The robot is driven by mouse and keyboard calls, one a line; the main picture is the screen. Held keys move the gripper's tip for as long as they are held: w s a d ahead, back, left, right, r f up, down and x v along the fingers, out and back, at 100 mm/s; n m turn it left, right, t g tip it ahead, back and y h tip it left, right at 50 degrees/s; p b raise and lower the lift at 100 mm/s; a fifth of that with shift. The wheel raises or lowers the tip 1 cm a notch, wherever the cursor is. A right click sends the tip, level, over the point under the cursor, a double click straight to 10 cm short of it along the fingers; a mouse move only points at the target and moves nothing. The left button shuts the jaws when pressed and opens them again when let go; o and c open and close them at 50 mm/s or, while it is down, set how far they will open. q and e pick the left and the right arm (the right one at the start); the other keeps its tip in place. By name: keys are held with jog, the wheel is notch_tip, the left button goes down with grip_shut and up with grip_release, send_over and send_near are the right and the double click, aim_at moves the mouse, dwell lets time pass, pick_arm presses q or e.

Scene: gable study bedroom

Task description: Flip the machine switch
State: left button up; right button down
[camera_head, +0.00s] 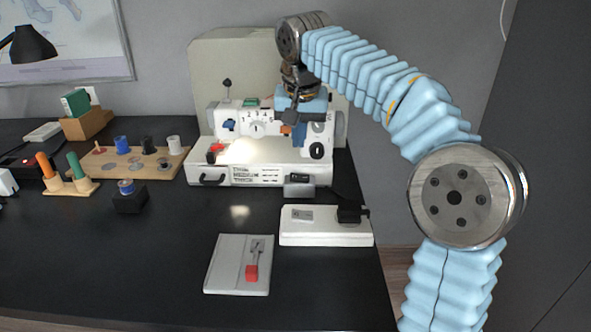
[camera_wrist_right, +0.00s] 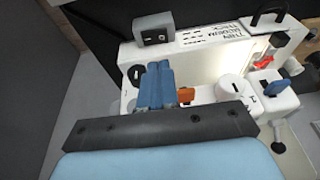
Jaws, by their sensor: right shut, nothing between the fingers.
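The white sewing machine (camera_head: 262,172) stands at the back of the black desk, with a numbered dial and a lit work area. A small grey box with a dark switch (camera_head: 299,184) sits at its front right corner; it also shows in the right wrist view (camera_wrist_right: 153,28). My right gripper (camera_head: 299,133) is shut and empty, in front of the machine's right upper part. In the right wrist view its blue fingers (camera_wrist_right: 158,70) are together beside an orange part (camera_wrist_right: 185,95); contact cannot be told. My left gripper is not in view.
A white foot-pedal-like block (camera_head: 326,232) and a pale plate with a red-handled lever (camera_head: 237,265) lie in front. A wooden spool rack (camera_head: 128,163) and a dark block (camera_head: 130,202) stand left.

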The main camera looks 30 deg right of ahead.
aim_at(295, 178)
jog(key=x, duration=0.5)
jog(key=b+x, duration=0.1)
jog(key=x, duration=0.2)
jog(key=shift+s+a+f, duration=0.1)
jog(key=shift+s+a, duration=0.2)
jog(key=shift+a, duration=0.05)
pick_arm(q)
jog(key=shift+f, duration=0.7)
pick_arm(e)
jog(key=shift+a+f, duration=0.1)
jog(key=shift+f, duration=0.5)
